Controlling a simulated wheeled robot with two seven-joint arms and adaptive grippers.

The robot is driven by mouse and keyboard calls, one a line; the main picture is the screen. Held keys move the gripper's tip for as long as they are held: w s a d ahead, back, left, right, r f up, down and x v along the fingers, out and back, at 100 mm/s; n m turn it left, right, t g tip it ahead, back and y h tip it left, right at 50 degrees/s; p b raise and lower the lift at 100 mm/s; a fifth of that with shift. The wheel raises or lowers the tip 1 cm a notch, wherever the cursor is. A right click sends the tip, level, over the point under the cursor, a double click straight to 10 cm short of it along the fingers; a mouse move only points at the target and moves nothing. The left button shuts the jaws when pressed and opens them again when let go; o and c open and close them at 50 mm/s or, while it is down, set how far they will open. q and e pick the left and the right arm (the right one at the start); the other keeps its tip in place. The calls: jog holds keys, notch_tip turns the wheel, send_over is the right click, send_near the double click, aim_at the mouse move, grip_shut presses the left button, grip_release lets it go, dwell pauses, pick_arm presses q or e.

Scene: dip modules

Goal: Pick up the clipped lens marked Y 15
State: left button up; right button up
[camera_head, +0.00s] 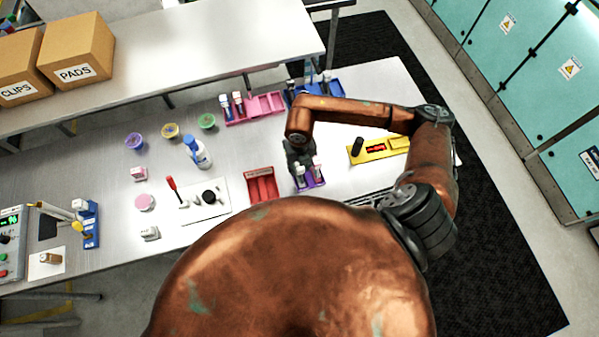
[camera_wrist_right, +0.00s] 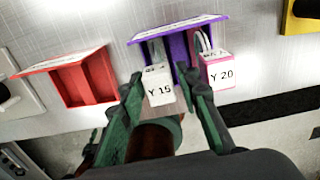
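The clipped lens marked Y 15 (camera_wrist_right: 159,90) is a white labelled block in the right wrist view, standing in a purple rack (camera_wrist_right: 180,48). A second clipped lens marked Y 20 (camera_wrist_right: 219,74), white with pink edges, stands to its right in the same rack. My right gripper (camera_wrist_right: 165,84) is open, with its green fingers on either side of the Y 15 block. I cannot tell whether they touch it. In the head view, my right gripper (camera_head: 299,157) is over the purple rack (camera_head: 313,184) and partly hides it. My left gripper is not in view.
A red tray (camera_head: 261,186) stands left of the purple rack, and a yellow tray (camera_head: 379,150) lies to its right. A pink rack (camera_head: 262,104) and blue rack are behind.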

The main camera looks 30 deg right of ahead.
jog(key=shift+f, duration=0.15)
grip_shut()
dwell(0.5)
